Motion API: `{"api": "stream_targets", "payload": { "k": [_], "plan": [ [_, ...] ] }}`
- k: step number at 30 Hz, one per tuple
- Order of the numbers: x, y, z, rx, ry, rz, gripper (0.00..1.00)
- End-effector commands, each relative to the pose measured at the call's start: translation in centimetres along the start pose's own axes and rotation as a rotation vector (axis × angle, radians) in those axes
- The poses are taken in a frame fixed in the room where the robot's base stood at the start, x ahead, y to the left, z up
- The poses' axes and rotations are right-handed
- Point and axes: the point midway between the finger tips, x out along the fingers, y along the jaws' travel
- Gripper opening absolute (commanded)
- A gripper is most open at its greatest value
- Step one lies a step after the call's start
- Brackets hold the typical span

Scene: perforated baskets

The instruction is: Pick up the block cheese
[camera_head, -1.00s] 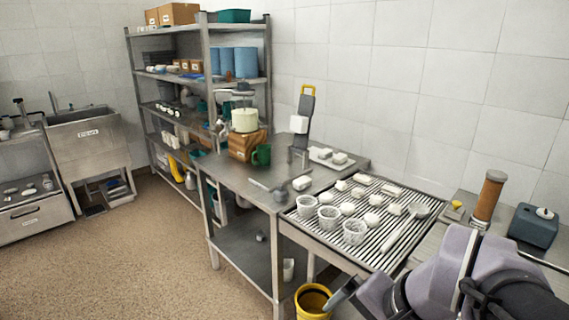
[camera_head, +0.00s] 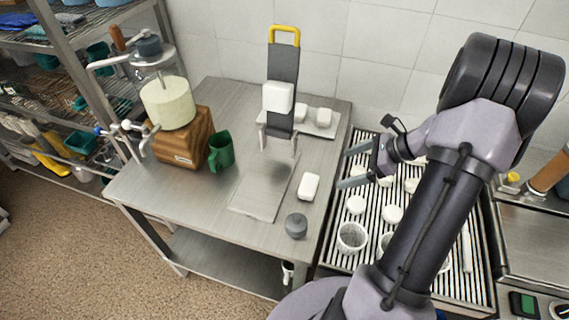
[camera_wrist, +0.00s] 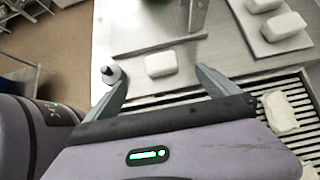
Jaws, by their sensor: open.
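A white block of cheese (camera_head: 309,186) lies on the steel table, right of a flat plate. In the wrist view the same block (camera_wrist: 161,64) lies just beyond and between my fingertips, not touching them. My gripper (camera_head: 345,168) is open and empty, above the edge between the table and the slatted rack, right of the block. Its two fingers (camera_wrist: 160,78) spread wide in the wrist view. Similar white blocks sit on a tray (camera_head: 330,130) behind, and one white block (camera_head: 278,97) is on an upright dark board with a yellow handle.
A grey knob-topped weight (camera_head: 296,225) stands close to the block at the table's front. A green mug (camera_head: 221,150) and a wooden-based press (camera_head: 184,140) stand to the left. The slatted rack (camera_head: 352,265) holds perforated baskets and white pieces. My arm covers part of it.

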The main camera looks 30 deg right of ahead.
Motion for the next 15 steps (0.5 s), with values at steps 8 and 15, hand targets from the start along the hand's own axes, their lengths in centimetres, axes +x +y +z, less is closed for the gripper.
{"api": "stream_targets", "payload": {
  "k": [8,15],
  "plan": [
    [8.4,0.2,-0.4,-0.003,0.001,0.007,1.0],
    [11.9,0.1,-0.2,-0.003,0.001,0.003,1.0]
  ]
}}
